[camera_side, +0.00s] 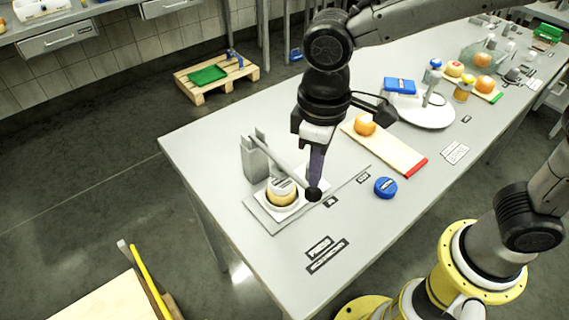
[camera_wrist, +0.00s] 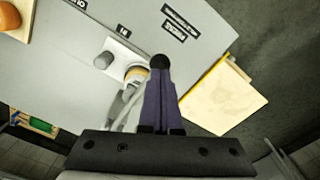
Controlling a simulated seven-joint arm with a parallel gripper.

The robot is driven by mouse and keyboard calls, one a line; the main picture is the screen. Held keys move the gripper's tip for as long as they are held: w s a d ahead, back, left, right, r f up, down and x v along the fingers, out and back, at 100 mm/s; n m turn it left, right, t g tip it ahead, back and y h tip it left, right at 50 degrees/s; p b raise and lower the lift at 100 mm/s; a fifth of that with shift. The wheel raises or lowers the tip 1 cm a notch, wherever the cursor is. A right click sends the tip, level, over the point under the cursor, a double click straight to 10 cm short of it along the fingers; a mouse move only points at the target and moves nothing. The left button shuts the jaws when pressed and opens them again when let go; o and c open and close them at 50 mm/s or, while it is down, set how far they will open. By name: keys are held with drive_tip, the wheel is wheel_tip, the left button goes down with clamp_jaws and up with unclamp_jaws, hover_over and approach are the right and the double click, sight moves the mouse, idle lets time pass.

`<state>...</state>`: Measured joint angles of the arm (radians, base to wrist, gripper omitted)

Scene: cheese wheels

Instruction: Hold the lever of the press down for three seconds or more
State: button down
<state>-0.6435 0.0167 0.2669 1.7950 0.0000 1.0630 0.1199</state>
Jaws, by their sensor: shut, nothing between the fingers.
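The press stands near the table's front left corner in the side view, with a grey post (camera_side: 255,160) on a flat base plate. Its lever (camera_side: 281,156) slopes down from the post to a black knob (camera_side: 313,194). A pale cheese wheel (camera_side: 282,198) sits in the press under a grey pressing plate. My gripper (camera_side: 315,182) is shut and empty, pointing down, with its purple fingertips at the knob. In the wrist view the shut fingers (camera_wrist: 158,85) end at the black knob (camera_wrist: 160,62); they appear to touch it, but the exact contact is hidden.
A blue round tub (camera_side: 385,187) stands right of the press. Behind it are a board (camera_side: 397,153) with a red end and an orange cheese (camera_side: 365,124), and a white round plate (camera_side: 426,112).

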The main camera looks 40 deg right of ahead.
sight(315, 191)
drive_tip(key=shift+f, duration=2.6)
drive_tip(key=shift+s+d+f, duration=0.1)
idle(5.3)
